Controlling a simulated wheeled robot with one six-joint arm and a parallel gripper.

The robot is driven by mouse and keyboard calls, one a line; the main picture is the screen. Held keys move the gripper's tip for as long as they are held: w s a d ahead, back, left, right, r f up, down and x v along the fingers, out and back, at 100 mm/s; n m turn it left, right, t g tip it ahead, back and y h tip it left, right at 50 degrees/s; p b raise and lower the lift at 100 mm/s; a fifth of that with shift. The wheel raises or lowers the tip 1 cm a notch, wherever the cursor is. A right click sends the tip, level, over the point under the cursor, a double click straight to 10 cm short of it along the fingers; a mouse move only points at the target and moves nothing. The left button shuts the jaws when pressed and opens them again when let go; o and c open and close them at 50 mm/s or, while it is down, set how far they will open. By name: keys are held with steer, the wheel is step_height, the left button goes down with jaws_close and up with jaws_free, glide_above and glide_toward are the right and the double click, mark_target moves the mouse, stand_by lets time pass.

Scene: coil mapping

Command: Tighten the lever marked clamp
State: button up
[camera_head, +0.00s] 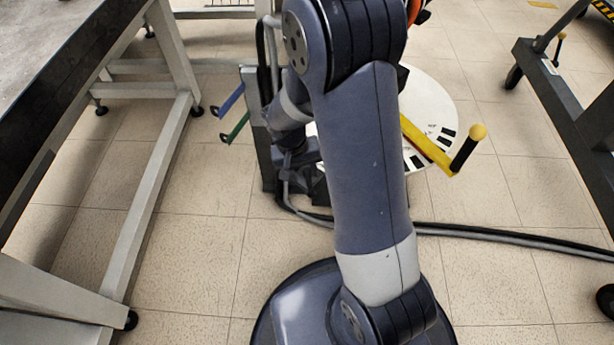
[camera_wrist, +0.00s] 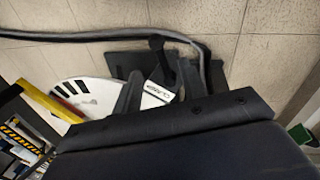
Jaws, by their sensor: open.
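A white label (camera_wrist: 158,90) with dark lettering, too small to read surely, shows in the wrist view between my fingers. A dark lever-like part (camera_wrist: 157,46) stands just beyond it, over a black base plate. I cannot tell whether my fingers touch it. My gripper (camera_wrist: 160,72) is open, with one finger on each side of the label. In the head view my gripper (camera_head: 297,163) is low beside the post, partly hidden by my arm. A blue lever (camera_head: 231,100) and a green lever (camera_head: 236,129) stick out left from the grey post (camera_head: 254,115).
A white dial (camera_head: 428,100) with black marks and a yellow crank arm (camera_head: 428,146) stands right of my arm. Black hoses (camera_head: 490,234) cross the floor. A bench frame (camera_head: 150,200) stands left and a dark frame (camera_head: 560,110) right. Open floor lies between.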

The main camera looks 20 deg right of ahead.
mark_target(312, 189)
steer(key=r, duration=0.3)
steer(key=shift+a, duration=0.3)
steer(key=shift+f, duration=0.1)
steer(key=f+b, duration=0.1)
steer(key=f, duration=0.2)
steer(key=d+f+b, duration=0.1)
steer(key=f, duration=0.3)
steer(key=d+f+b, duration=0.1)
steer(key=f, duration=0.2)
steer(key=shift+s+f+b, duration=0.15)
steer(key=shift+f+b, duration=0.1)
steer(key=shift+b, duration=0.05)
steer(key=shift+d+f, duration=0.1)
steer(key=shift+d, duration=0.1)
steer(key=shift+d+n+p, duration=0.2)
steer(key=shift+n+p, duration=0.2)
steer(key=shift+n, duration=0.1)
steer(key=shift+a+r+p, duration=0.25)
steer(key=shift+r+p, duration=0.05)
steer(key=shift+r, duration=0.8)
